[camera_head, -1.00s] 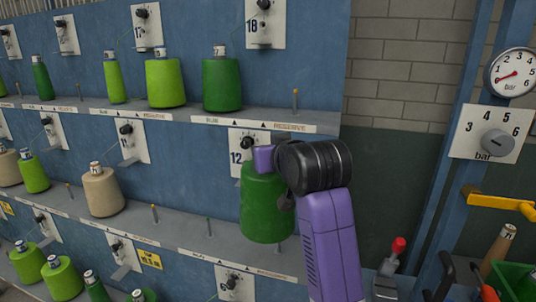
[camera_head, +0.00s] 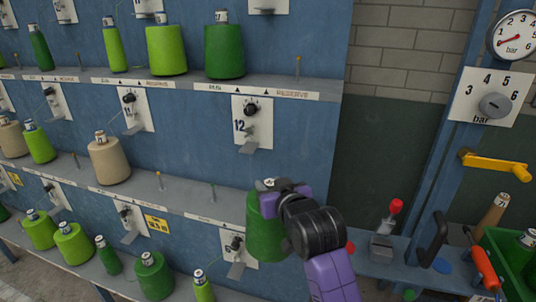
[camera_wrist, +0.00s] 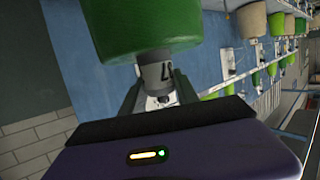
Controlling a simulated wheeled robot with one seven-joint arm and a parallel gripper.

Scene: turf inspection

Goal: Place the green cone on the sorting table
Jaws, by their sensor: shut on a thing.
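A dark green cone (camera_head: 262,236) hangs upright from my gripper (camera_head: 280,188), in front of the lower part of the yarn rack. The gripper is shut on the top of the cone's tube. In the wrist view the two fingers of my gripper (camera_wrist: 155,92) close around the grey, numbered tube, with the green cone (camera_wrist: 138,25) beyond. My gripper and wrist hide part of the cone's right side. A blue-grey table (camera_head: 405,258) stands at the lower right; I cannot tell for sure whether it is the sorting table.
The rack shelves (camera_head: 205,200) hold several green and beige cones, with upright pegs between them. On the table are a red-knobbed lever (camera_head: 391,215), a black handle (camera_head: 432,240) and a green crate (camera_head: 492,258). A yellow crank (camera_head: 495,166) sticks out above.

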